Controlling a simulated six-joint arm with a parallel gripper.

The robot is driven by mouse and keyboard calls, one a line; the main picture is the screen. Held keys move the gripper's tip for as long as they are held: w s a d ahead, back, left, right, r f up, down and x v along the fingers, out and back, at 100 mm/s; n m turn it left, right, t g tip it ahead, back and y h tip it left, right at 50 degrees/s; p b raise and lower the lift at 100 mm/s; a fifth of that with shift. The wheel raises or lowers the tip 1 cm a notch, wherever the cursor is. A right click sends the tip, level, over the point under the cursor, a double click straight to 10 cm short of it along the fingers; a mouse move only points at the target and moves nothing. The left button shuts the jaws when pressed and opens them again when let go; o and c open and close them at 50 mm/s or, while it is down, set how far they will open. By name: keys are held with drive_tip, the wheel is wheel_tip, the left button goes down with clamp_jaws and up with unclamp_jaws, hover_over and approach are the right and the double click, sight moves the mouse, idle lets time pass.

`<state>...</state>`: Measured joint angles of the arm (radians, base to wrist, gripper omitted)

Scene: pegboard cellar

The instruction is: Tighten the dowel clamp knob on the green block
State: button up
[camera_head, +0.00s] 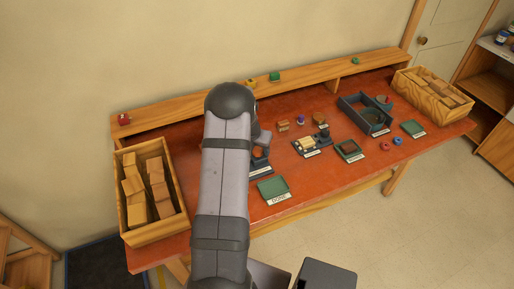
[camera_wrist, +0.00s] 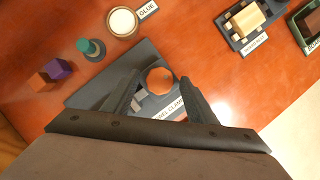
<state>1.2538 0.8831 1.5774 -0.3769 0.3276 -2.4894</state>
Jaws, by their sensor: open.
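The clamp's orange-brown faceted knob (camera_wrist: 159,82) shows in the wrist view on a dark grey plate (camera_wrist: 88,98) with a partly covered "DOWEL CLAMP" label (camera_wrist: 171,109). My gripper (camera_wrist: 161,77) is open, one dark finger on each side of the knob; I cannot tell whether either touches it. A grey clamp part lies beside the left finger. No green block shows clearly in the clamp. In the head view my arm hides much of the clamp (camera_head: 260,153). A small green piece with a round base (camera_wrist: 90,47) stands beyond the plate.
A fixture with pale wood (camera_head: 306,144) and a green tray (camera_head: 272,188) are to the right. Wooden crates (camera_head: 180,210) (camera_head: 433,100) stand at both table ends.

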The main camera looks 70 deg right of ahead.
drive_tip(key=shift+c, duration=0.7)
drive_tip(key=c, duration=0.9)
